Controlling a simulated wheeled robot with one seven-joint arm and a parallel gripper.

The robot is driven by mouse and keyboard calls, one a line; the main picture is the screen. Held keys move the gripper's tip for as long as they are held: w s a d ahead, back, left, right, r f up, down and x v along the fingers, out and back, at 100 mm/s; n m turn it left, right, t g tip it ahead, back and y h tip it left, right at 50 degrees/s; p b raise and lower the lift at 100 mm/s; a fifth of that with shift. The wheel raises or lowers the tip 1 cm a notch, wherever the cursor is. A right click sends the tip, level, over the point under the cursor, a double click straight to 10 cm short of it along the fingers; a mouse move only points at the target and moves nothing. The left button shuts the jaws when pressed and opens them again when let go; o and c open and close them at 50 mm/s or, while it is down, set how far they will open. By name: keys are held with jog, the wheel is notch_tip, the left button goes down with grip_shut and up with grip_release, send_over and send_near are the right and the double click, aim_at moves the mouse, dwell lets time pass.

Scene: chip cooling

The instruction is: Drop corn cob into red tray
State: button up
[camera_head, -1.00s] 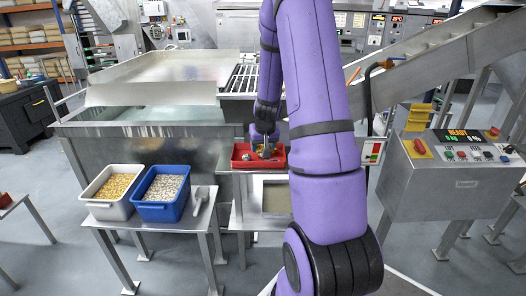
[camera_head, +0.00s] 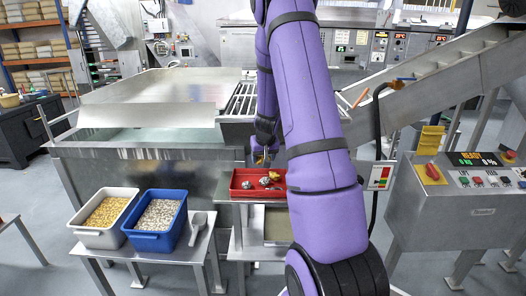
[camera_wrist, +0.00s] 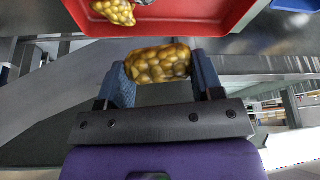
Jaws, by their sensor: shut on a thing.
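My gripper (camera_wrist: 158,66) is shut on a short yellow-brown corn cob (camera_wrist: 158,62), held crosswise between its two blue-lined fingers. In the wrist view, the red tray (camera_wrist: 195,28) lies at the top of the picture, and the cob shows just outside its rim. In the head view, the red tray (camera_head: 242,194) stands on a metal stand. My gripper (camera_head: 262,158) is small there, at the tray's far side, and the cob in it is barely visible. Another yellow piece (camera_wrist: 116,10) lies in the tray, and silvery pieces (camera_head: 265,182) lie there too.
A white bin (camera_head: 98,238) of yellow kernels and a blue bin (camera_head: 153,241) of pale pieces stand on a table to the left, with a scoop (camera_head: 198,225) beside them. A control box (camera_head: 450,215) stands at the right. A large metal vat lies behind.

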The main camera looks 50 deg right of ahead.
jog(key=shift+f, duration=0.8)
jog(key=o, duration=1)
jog(key=shift+o, duration=0.2)
jog(key=shift+r, duration=0.15)
jog(key=v, duration=1)
jog(key=shift+s+r, duration=0.2)
jog(key=shift+a, duration=0.2)
